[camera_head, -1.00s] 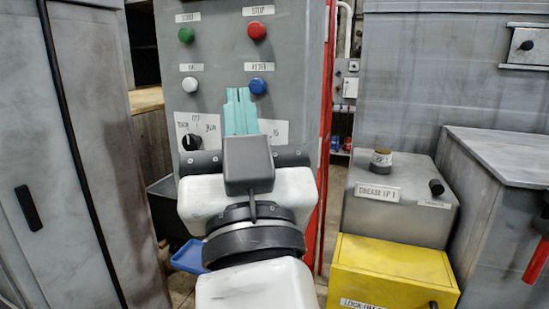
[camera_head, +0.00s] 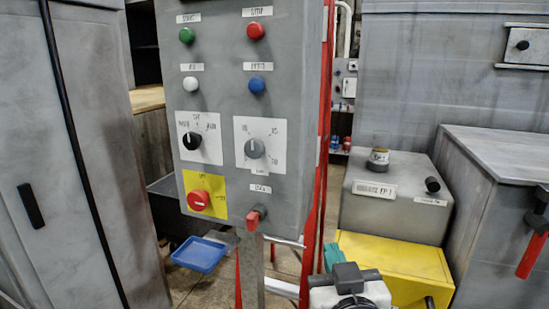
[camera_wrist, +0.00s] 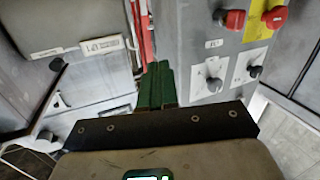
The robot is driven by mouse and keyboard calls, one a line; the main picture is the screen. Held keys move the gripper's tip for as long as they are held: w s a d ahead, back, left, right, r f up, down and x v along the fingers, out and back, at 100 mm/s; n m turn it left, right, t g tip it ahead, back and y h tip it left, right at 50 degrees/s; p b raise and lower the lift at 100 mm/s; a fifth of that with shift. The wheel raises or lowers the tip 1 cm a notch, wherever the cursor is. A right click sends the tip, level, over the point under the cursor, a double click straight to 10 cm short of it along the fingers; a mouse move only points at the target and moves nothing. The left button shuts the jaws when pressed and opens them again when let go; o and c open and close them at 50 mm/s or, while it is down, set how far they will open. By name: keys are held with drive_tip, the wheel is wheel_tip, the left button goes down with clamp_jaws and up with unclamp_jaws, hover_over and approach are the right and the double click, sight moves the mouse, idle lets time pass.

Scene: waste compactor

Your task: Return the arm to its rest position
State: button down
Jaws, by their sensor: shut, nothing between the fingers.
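My gripper (camera_head: 333,254) is low in the head view, right of centre, with its teal fingers against the front of the yellow box. In the wrist view my gripper (camera_wrist: 156,84) shows its two fingers together, shut and empty. The grey control panel (camera_head: 222,105) stands to the left of the gripper in the head view, clear of it. In the wrist view the panel (camera_wrist: 189,50) appears turned over, to the right of the fingers. Most of my arm is out of the head view.
The yellow box (camera_head: 395,262) and a grey box with a round knob-like top (camera_head: 378,205) stand at the right. A grey cabinet (camera_head: 85,150) fills the left. A blue tray (camera_head: 199,254) sits below the panel. A red post (camera_head: 318,150) edges the panel.

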drive_tip(key=s+d+f+g+h, duration=0.1)
drive_tip(key=s+d+f+g, duration=0.3)
drive_tip(key=f, duration=0.4)
drive_tip(key=s+d+f+m+g, duration=0.1)
drive_tip(key=s+d+f+g, duration=0.15)
drive_tip(key=d+f, duration=0.4)
drive_tip(key=s+d+f+g+h, duration=0.1)
drive_tip(key=s+d+f+g, duration=0.25)
drive_tip(key=f, duration=0.65)
drive_tip(key=s+d+f+g, duration=0.1)
drive_tip(key=s+f+g, duration=0.1)
drive_tip(key=s+f, duration=0.2)
drive_tip(key=s+d+f+g+y, duration=0.1)
drive_tip(key=s+f, duration=0.3)
drive_tip(key=s, duration=0.6)
drive_tip(key=s+d+f+g, duration=0.2)
drive_tip(key=s+f+g, duration=0.1)
drive_tip(key=s, duration=0.4)
drive_tip(key=shift+f+m, duration=0.3)
drive_tip(key=shift+f, duration=0.3)
